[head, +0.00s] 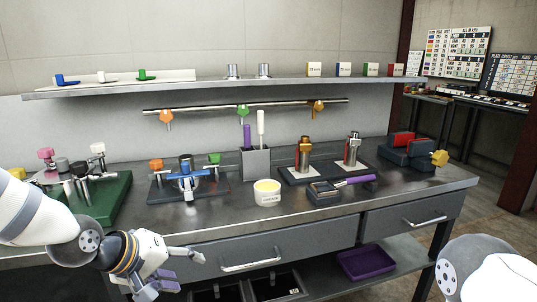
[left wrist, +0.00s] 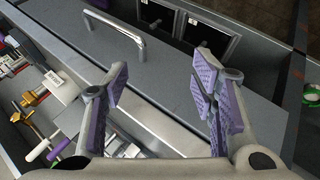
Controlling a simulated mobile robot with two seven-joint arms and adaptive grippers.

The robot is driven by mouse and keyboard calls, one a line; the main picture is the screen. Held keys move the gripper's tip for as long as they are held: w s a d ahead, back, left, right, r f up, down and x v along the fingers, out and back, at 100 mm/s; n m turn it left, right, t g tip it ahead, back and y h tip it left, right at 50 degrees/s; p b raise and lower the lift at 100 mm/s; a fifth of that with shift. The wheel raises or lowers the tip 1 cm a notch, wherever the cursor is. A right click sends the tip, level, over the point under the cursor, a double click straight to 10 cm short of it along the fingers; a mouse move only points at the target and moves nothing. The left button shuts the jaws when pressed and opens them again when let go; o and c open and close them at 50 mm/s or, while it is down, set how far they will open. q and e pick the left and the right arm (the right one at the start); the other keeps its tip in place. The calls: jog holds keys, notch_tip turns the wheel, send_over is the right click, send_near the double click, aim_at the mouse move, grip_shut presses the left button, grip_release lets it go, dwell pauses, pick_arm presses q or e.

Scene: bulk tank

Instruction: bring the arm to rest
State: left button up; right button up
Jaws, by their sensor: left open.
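My left arm comes in from the left in the head view, with its white links low at the left. My left gripper (head: 184,268) is in front of the bench's front edge, below the bench top. Its jaws are apart and nothing is between them; the left wrist view also shows the two purple-padded fingers (left wrist: 162,98) spread over the drawer front. A white link of my right arm shows at the lower right of the head view, but its gripper is out of view.
The metal bench (head: 335,203) carries a green block with fittings (head: 104,200), a blue-handled valve set (head: 187,183), a tub (head: 267,192) and a purple-handled tool (head: 354,181). Drawer handles (head: 252,265) stick out in front. A purple tray (head: 365,262) lies on the lower shelf.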

pick_arm(q)
jog(key=s+f+m+g+y, duration=0.2)
jog(key=s+f+g, duration=0.3)
jog(key=s+f, duration=1.45)
jog(key=s+a+f+m+g+y, duration=0.1)
jog(key=s+a+g, duration=0.1)
jog(key=s, duration=1)
jog(key=s+a+f+m+g+y, duration=0.1)
jog(key=s+a+f+m+g, duration=0.1)
jog(key=s, duration=1)
jog(key=shift+s+a+y, duration=0.25)
jog(key=shift+a+y, duration=0.15)
jog(key=shift+a, duration=0.35)
